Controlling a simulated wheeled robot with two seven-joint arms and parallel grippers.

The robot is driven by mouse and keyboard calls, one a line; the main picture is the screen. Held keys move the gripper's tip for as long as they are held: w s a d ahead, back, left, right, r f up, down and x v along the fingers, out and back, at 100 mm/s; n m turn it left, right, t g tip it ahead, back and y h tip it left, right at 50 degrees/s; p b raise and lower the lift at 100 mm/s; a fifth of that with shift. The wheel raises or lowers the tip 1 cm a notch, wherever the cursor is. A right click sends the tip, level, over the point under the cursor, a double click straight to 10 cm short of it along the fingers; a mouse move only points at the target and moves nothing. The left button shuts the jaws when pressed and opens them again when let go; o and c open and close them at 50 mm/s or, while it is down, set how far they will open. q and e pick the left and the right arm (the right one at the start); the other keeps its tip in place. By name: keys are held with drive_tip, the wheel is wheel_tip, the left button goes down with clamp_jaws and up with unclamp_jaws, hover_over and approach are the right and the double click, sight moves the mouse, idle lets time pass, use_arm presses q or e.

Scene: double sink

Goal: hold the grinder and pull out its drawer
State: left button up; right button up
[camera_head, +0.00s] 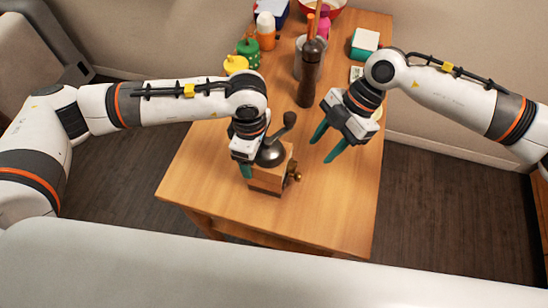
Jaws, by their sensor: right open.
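The grinder (265,181) is a wooden box with a dark metal dome on top and a crank handle (287,123) pointing up and back. It stands upright near the middle of the table. A brass knob (297,177) shows at its right side, where the drawer front faces; how far the drawer sits in or out is hard to tell. My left gripper (247,170) is at the grinder's left side, with one teal finger against or beside the box. Its other finger is hidden. My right gripper (322,150) is open and empty, to the right of the grinder, fingers pointing down-left.
A dark wooden pepper mill (308,74) stands behind the grinder. A utensil holder (318,44), green jar (249,53), yellow item (235,64), orange-white bottle (265,31) and green-white box (364,44) stand farther back. The table (335,215) is clear at the front right.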

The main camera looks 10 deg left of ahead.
drive_tip(key=s+a+g+y, duration=0.2)
drive_tip(key=y, duration=0.1)
drive_tip(key=s+a+y, duration=0.2)
drive_tip(key=shift+s+f+g, duration=0.1)
drive_tip(key=shift+f+g, duration=0.2)
drive_tip(key=shift+g, duration=0.1)
drive_tip(key=shift+d+f+m+y, duration=0.1)
drive_tip(key=shift+f+m+y, duration=0.2)
drive_tip(key=shift+y, duration=0.7)
drive_tip(key=d+f+m+t+y, duration=0.2)
drive_tip(key=d+f+m+t, duration=0.1)
drive_tip(key=d, duration=0.1)
drive_tip(key=s+d+f+m+t+y, duration=0.1)
drive_tip(key=d+f+m+t+y, duration=0.1)
drive_tip(key=d+f+t, duration=0.1)
drive_tip(key=d+f+m+t+y, duration=0.2)
drive_tip(key=d+f+m+t, duration=0.1)
drive_tip(key=d, duration=0.3)
drive_tip(key=shift+s+f+m, duration=0.1)
drive_tip(key=shift+s+m, duration=0.2)
drive_tip(key=a, duration=0.3)
drive_tip(key=w+a, duration=0.1)
drive_tip(key=a, duration=0.3)
drive_tip(key=w+a, duration=0.1)
drive_tip(key=a, duration=0.3)
drive_tip(key=shift+a, duration=0.25)
drive_tip(key=shift+c, duration=0.4)
clamp_jaws()
